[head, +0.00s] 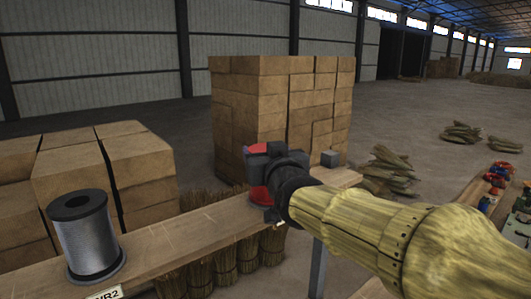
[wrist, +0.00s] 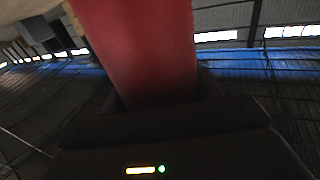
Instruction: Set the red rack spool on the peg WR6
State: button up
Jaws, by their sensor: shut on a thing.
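The red rack spool (head: 257,150) shows behind my gripper (head: 264,172) in the head view, above the wooden plank rack; the gripper and wrist hide much of it. In the wrist view the red spool (wrist: 140,45) fills the upper middle, between the dark jaws (wrist: 155,105). My gripper is shut on the spool. Whether the spool touches the plank cannot be told. The peg WR6 and its label cannot be made out; my arm covers part of the plank there.
A silver wire spool (head: 85,235) stands on the plank (head: 170,240) at the left, by a label WR2 (head: 104,293). A small grey block (head: 330,158) is at the plank's far end. Straw bundles (head: 225,262) stand below.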

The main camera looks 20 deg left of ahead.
jog(key=shift+f, duration=0.2)
jog(key=o, duration=0.9)
jog(key=shift+c, duration=0.2)
jog(key=v, duration=1.1)
jog(key=shift+b, duration=0.45)
dwell(0.3)
